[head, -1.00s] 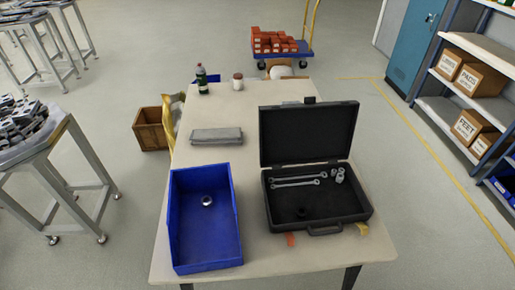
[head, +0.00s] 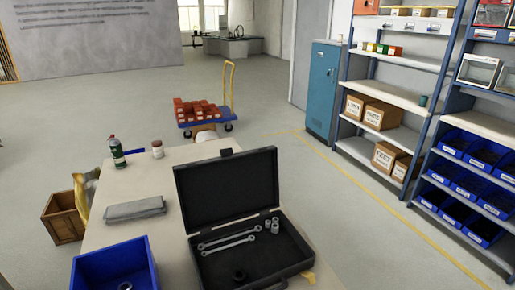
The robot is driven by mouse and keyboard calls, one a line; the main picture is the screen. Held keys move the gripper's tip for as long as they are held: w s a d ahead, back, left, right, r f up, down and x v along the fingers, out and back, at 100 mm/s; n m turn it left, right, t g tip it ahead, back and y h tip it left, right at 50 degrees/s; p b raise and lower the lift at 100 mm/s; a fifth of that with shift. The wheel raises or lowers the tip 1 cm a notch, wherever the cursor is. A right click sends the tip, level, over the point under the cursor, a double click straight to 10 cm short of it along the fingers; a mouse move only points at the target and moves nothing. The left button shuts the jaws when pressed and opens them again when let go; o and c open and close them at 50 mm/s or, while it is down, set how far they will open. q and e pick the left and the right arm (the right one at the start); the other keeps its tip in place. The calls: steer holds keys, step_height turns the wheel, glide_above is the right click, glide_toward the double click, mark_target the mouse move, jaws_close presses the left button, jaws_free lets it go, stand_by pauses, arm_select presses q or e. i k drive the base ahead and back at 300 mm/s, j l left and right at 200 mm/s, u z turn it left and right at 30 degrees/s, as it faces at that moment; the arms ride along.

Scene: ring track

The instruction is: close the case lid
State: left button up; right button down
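The black case (head: 290,268) stands open on the pale table (head: 165,225). Its lid (head: 228,190) is raised, roughly upright, at the back of the case. Inside the case lie two wrenches (head: 228,242), several small sockets (head: 273,226) at the right, and a dark round piece (head: 239,275) near the front. The front of the case is partly cut off by the bottom of the head view. Neither of my grippers shows in this view.
A blue bin (head: 115,265) with a round part in it stands left of the case. Shelves (head: 395,95) and a blue locker (head: 322,90) stand right, beyond open floor.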

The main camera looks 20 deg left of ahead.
mark_target(230, 187)
steer(key=i+l+z, duration=0.35)
steer(key=l, duration=0.3)
steer(key=i+l+z, duration=0.35)
steer(key=l, duration=0.25)
steer(key=i+l+z, duration=0.35)
steer(key=l, duration=0.15)
steer(key=i+l+u, duration=0.1)
steer(key=i, duration=0.35)
steer(key=i+l+u, duration=0.15)
steer(key=i, duration=0.25)
steer(key=i+u, duration=0.25)
steer(key=u, duration=0.2)
steer(key=i+u, duration=0.2)
steer(key=u, duration=0.2)
steer(key=i+l+u, duration=0.2)
steer(key=u, duration=0.25)
steer(key=i+u, duration=0.2)
steer(key=u, duration=0.3)
steer(key=i+u, duration=0.15)
steer(key=u, duration=0.3)
steer(key=i+l+u, duration=0.15)
steer(key=u, duration=0.35)
steer(key=i+l+u, duration=0.15)
steer(key=u, duration=0.3)
steer(key=i+l+u, duration=0.1)
steer(key=l+u, duration=0.15)
steer(key=u, duration=0.25)
steer(key=l+u, duration=0.25)
steer(key=u, duration=0.2)
steer(key=i, duration=0.05)
